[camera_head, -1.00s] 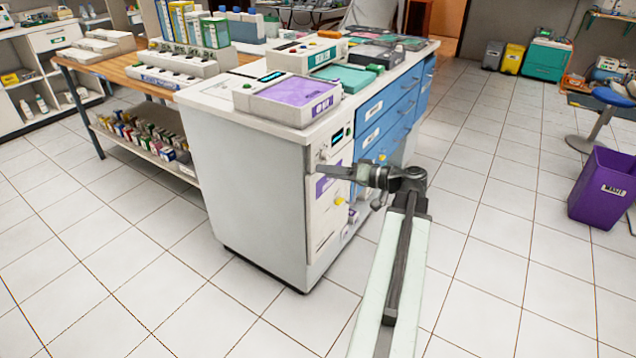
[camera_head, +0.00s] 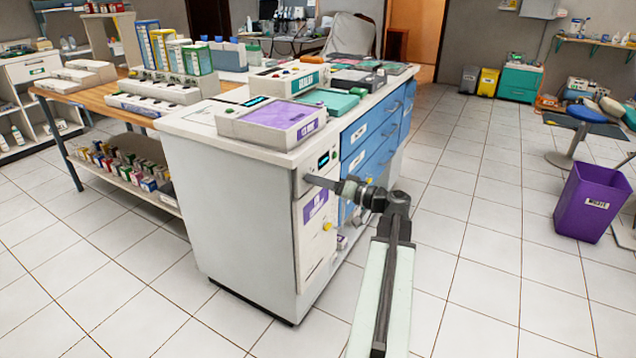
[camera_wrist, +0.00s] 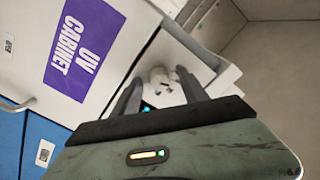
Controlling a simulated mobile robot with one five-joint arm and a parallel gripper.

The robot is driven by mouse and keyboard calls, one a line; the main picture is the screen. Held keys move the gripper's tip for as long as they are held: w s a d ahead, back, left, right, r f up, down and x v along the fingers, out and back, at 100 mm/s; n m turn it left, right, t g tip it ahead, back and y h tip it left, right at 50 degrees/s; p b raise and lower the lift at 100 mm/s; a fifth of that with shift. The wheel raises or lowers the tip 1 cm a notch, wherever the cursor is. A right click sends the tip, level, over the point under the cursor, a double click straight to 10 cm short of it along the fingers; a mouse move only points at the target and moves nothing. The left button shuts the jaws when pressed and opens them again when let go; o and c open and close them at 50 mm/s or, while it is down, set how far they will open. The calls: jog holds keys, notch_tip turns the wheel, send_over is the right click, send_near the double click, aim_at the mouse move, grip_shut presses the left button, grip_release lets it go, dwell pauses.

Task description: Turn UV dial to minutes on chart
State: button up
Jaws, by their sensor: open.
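The UV cabinet is the white front with a purple label (camera_head: 315,207) at the end of the counter unit; "UV CABINET" reads on the label in the wrist view (camera_wrist: 85,45). A small pale dial (camera_wrist: 162,77) sits on the panel above the label. My gripper (camera_head: 312,181) points at this panel and covers the dial in the head view. In the wrist view my gripper (camera_wrist: 160,88) is open, its two dark fingers on either side of the dial. Whether they touch it I cannot tell. No chart with minutes can be made out.
A small lit display (camera_head: 323,160) is just above my gripper. A purple-topped box (camera_head: 272,120) stands on the counter. Blue drawers (camera_head: 372,140) run along the side. A purple waste bin (camera_head: 592,200) stands at right; the tiled floor between is clear.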

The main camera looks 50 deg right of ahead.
jog(key=shift+c, duration=0.3)
jog(key=c, duration=1)
jog(key=shift+w, duration=0.1)
grip_shut()
jog(key=shift+m, duration=4.1)
